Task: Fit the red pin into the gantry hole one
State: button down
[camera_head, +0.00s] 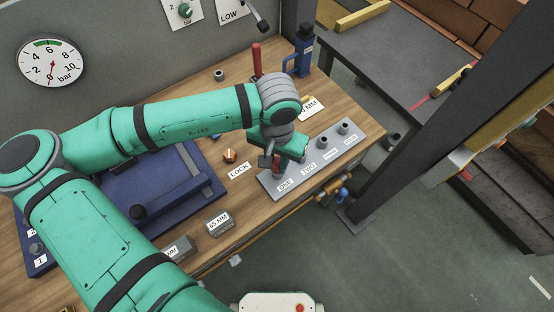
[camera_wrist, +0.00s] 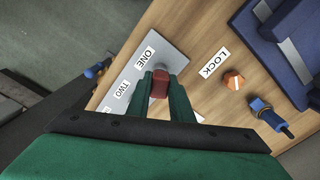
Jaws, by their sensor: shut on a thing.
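The red pin (camera_wrist: 160,85) is held between the green fingers of my gripper (camera_wrist: 161,80) in the wrist view. In the head view my gripper (camera_head: 275,160) is over the grey plate (camera_head: 268,186) near its left end, with a little of the red pin (camera_head: 281,162) showing. The plate carries the labels ONE (camera_wrist: 146,56), TWO (camera_wrist: 123,90) and others. The pin is close beside the ONE label. The hole there is hidden under the pin and fingers, so I cannot tell whether the pin's lower end is in it.
Dark cylindrical parts (camera_head: 344,128) stand at the plate's far end. A LOCK label (camera_head: 239,171) and an orange knob (camera_head: 230,156) lie left of the plate. The bench's front edge is close.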

jog(key=shift+f, duration=0.55)
jog(key=c, duration=1.1)
grip_release()
jog(key=shift+r, duration=2.95)
